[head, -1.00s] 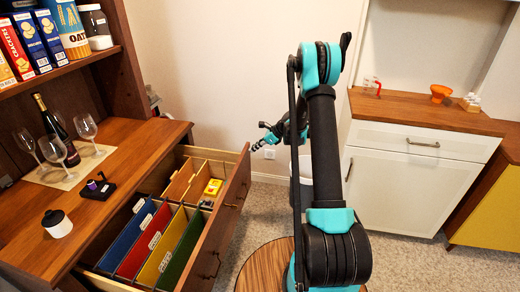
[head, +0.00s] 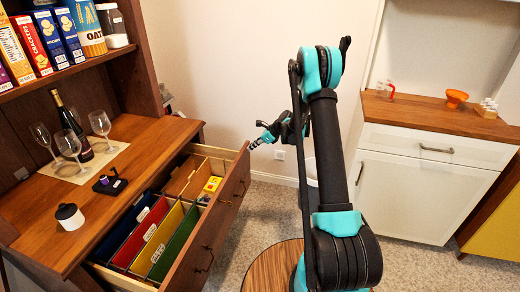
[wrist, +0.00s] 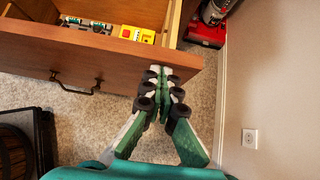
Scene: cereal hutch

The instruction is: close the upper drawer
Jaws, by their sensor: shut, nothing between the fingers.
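The upper drawer (head: 226,213) of the wooden hutch is pulled well out in the head view. It holds several coloured folders (head: 160,238) and a yellow item (head: 212,184) in a back compartment. In the wrist view the drawer front (wrist: 110,62) crosses the upper left, with a dark handle (wrist: 75,84) on it. My gripper (head: 252,146) is near the far end of the drawer front in the head view. In the wrist view my gripper (wrist: 160,75) is shut and empty, its fingertips over the right end of the drawer front; I cannot tell whether they touch it.
Wine glasses, a bottle (head: 74,130) and a black-lidded jar (head: 69,216) stand on the hutch counter (head: 140,160). A white cabinet (head: 420,185) stands at right. A round wooden table (head: 275,268) is near my arm. A red object (wrist: 205,30) lies behind the drawer.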

